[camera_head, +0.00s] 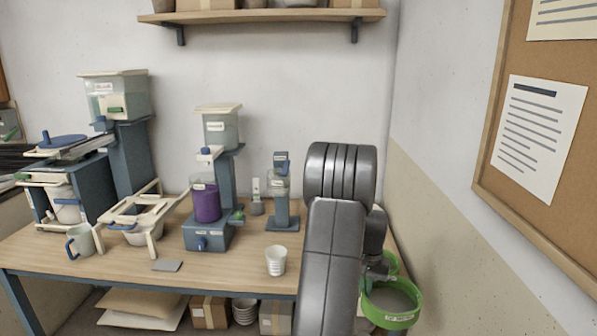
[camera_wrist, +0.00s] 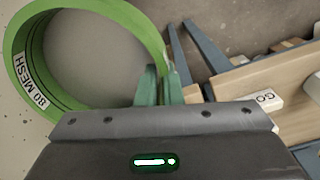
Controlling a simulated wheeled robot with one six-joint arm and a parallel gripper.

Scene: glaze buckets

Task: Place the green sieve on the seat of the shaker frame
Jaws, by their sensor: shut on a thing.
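The green sieve (camera_wrist: 95,12) is a round green ring with a grey mesh and an "80 MESH" label. My gripper (camera_wrist: 158,84) is shut on its rim, at the ring's right side in the wrist view. In the head view the sieve (camera_head: 393,318) hangs low beside the table's right end, partly hidden by my arm. A cream-railed frame (camera_head: 148,208) holding a bowl stands on the table left of centre. Another cream-railed stand (camera_head: 48,182) is at the far left. I cannot tell for sure which is the shaker frame.
The wooden table (camera_head: 190,271) bears a dispenser with purple contents (camera_head: 207,203), a smaller blue stand (camera_head: 281,205), a white cup (camera_head: 276,260) and a mug (camera_head: 81,241). A wall with a corkboard (camera_head: 550,215) is close on the right. Boxes (camera_head: 210,312) stand below the table.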

